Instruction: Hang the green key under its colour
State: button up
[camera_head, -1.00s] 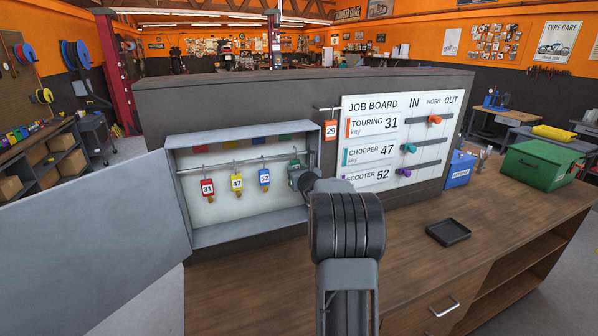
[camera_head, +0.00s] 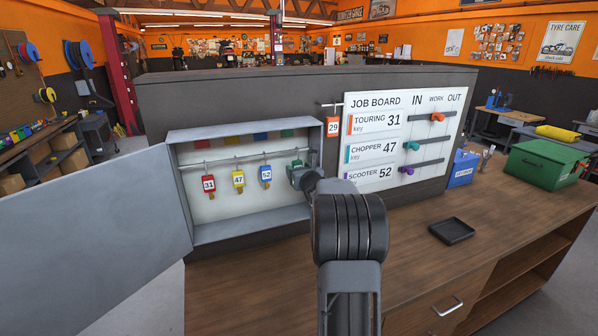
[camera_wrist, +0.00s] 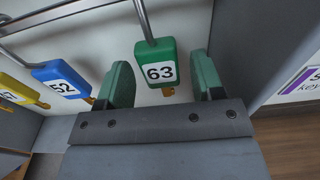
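The green key tag, numbered 63 (camera_wrist: 158,62), hangs from a hook on the rail in the wrist view. My gripper (camera_wrist: 162,82) has its two green fingers apart, one on each side of this tag. In the head view my gripper (camera_head: 302,178) is inside the right end of the open key cabinet (camera_head: 250,231) and mostly hides the green key. Colour patches line the cabinet's back at the top: red, yellow, blue and green (camera_head: 287,134).
Red key 31 (camera_head: 209,184), yellow key 47 (camera_head: 238,179) and blue key 52 (camera_head: 265,174) hang left of my gripper. The cabinet's right wall is close on the right. Key 29 (camera_head: 333,126) hangs outside by the job board (camera_head: 400,102). A black tray (camera_head: 451,231) lies on the counter.

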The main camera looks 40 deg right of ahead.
jog(key=shift+o, duration=0.4)
jog(key=shift+s, duration=0.1)
jog(key=f+b+v, duration=0.1)
jog(key=b+v, duration=0.3)
jog(key=v, duration=0.9)
jog(key=shift+s+r+b, duration=0.3)
jog(key=shift+r, duration=0.15)
jog(key=shift+a, duration=0.15)
